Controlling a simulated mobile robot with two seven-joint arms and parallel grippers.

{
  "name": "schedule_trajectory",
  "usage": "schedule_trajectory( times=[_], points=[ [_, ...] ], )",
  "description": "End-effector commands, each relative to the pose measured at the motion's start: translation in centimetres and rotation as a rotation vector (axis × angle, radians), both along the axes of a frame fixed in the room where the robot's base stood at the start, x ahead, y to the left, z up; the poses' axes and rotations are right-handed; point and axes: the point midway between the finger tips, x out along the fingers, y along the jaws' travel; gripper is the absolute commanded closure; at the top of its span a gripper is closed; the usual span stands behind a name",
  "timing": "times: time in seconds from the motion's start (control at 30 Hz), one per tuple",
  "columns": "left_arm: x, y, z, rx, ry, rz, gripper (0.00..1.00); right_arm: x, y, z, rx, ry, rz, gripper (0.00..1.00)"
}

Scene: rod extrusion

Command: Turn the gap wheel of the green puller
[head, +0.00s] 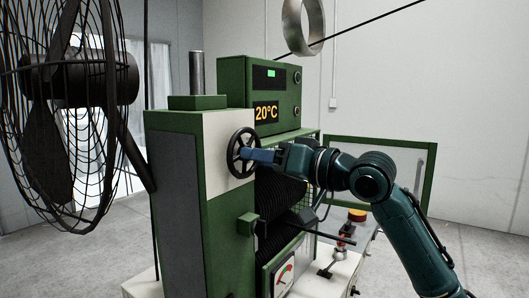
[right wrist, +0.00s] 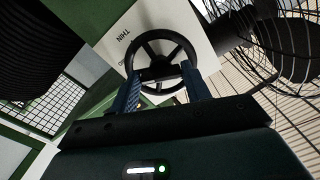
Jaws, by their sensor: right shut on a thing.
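The gap wheel (head: 231,150) is a black spoked handwheel on the white front plate of the green puller (head: 227,225). In the right wrist view the wheel (right wrist: 158,64) faces me, with its ring and spokes clear and the word THIN on the plate beside it. My right gripper (head: 246,155) reaches in from the right and is shut on the wheel. In the right wrist view its two blue fingers (right wrist: 161,80) stand on either side of the wheel's lower part. The fingers hide a little of the wheel. My left gripper is not in view.
A large black caged fan (head: 75,75) stands close at the left. A green control box (head: 262,90) reading 20°C sits on top of the puller.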

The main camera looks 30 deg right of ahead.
Motion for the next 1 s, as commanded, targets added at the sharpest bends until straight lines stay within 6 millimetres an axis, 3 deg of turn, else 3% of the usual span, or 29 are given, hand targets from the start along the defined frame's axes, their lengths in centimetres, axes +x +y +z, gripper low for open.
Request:
schedule_trajectory(
  times=[0.73,0.77,1.0],
  points=[
    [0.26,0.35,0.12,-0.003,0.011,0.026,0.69,-0.02,0.01,0.06,0.087,0.034,-0.001,0.76],
    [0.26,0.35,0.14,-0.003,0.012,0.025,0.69,-0.02,0.01,0.06,0.087,0.034,-0.001,0.5],
    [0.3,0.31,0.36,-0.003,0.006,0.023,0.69,-0.03,0.02,0.06,0.086,0.035,0.0,0.31]
  ],
)
